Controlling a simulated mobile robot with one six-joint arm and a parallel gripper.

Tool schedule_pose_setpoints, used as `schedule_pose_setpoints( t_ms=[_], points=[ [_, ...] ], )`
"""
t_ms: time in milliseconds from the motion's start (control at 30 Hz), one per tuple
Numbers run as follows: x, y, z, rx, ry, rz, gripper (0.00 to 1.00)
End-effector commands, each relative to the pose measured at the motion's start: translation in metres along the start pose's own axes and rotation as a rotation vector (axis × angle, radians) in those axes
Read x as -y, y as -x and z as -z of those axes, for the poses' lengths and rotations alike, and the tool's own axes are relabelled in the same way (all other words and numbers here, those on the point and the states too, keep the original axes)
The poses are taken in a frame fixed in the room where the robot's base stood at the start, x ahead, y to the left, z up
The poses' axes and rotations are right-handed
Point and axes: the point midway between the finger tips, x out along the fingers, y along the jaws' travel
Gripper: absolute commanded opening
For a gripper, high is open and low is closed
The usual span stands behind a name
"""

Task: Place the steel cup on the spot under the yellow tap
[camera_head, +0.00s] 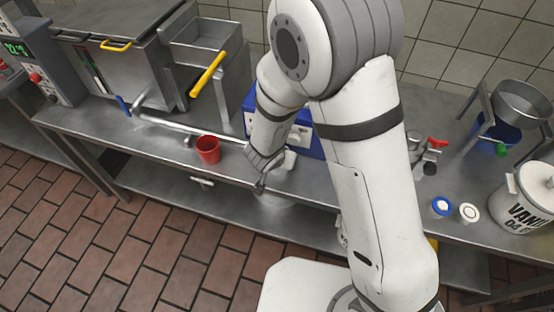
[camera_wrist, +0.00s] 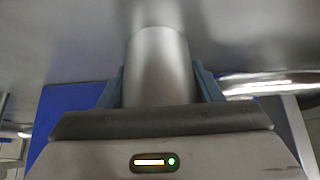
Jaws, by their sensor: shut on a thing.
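In the wrist view a plain steel cup (camera_wrist: 158,62) stands between the two blue-grey fingers of my gripper (camera_wrist: 160,88), which is shut on it. In the head view my gripper (camera_head: 262,168) is over the front edge of the steel counter, right of the red cup; the steel cup cannot be made out there. No marked spot can be made out.
A red cup (camera_head: 208,149) stands on the steel counter (camera_head: 160,140) near its front edge, beside a long metal pipe (camera_head: 190,128). A blue box (camera_head: 305,140) is behind my gripper. On the right are small tubs (camera_head: 441,207) and a white bucket (camera_head: 528,195).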

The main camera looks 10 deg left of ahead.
Motion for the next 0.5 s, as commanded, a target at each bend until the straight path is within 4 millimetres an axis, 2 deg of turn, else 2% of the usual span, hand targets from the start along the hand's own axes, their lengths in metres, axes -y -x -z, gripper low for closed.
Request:
schedule_pose_setpoints(
  t_ms=[300,333,500],
  points=[
    [-0.0002,-0.0022,-0.0011,-0.001,0.0,0.0,0.36],
    [-0.0002,-0.0012,-0.0004,-0.001,0.0,0.0,0.61],
    [-0.0004,-0.001,-0.0002,-0.001,-0.001,0.0,0.75]
  ],
)
